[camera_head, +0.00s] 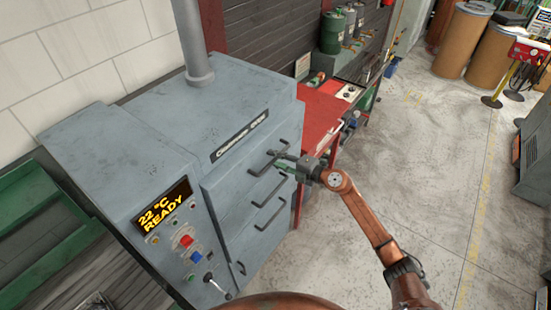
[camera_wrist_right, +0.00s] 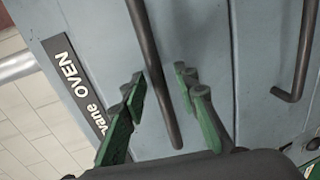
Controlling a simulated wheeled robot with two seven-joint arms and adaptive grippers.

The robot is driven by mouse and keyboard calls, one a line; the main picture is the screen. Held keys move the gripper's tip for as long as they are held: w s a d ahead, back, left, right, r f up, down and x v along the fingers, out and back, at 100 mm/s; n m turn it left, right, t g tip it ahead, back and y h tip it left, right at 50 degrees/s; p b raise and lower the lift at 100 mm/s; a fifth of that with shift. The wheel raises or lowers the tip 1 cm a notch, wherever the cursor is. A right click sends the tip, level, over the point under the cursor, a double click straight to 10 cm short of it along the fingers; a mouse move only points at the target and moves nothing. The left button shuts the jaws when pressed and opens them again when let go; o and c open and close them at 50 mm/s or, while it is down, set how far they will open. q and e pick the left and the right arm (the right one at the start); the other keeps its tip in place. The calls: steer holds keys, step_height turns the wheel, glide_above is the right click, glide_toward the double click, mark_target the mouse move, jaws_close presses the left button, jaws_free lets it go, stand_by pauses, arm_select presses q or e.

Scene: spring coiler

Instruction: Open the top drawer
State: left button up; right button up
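The grey oven (camera_head: 150,140) stands at left in the head view, its drawer fronts stacked on the right-facing side. The top drawer (camera_head: 236,168) sits under the nameplate and looks closed. Its dark bar handle (camera_head: 262,168) is right by my right gripper (camera_head: 285,160), whose arm reaches in from the right. In the right wrist view the top handle (camera_wrist_right: 153,75) runs between the green-padded fingers of my right gripper (camera_wrist_right: 165,105). The fingers are apart, with gaps on both sides of the bar. My left gripper is not in view.
Lower drawer handles (camera_head: 270,217) sit below; one also shows in the right wrist view (camera_wrist_right: 308,50). A control panel (camera_head: 180,235) with a lever is at the oven's front. A red workbench (camera_head: 318,112) stands close behind the gripper. Floor at right (camera_head: 435,150) is clear.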

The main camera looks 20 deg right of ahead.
steer(key=shift+c, duration=0.2)
jaws_close()
stand_by(0.6)
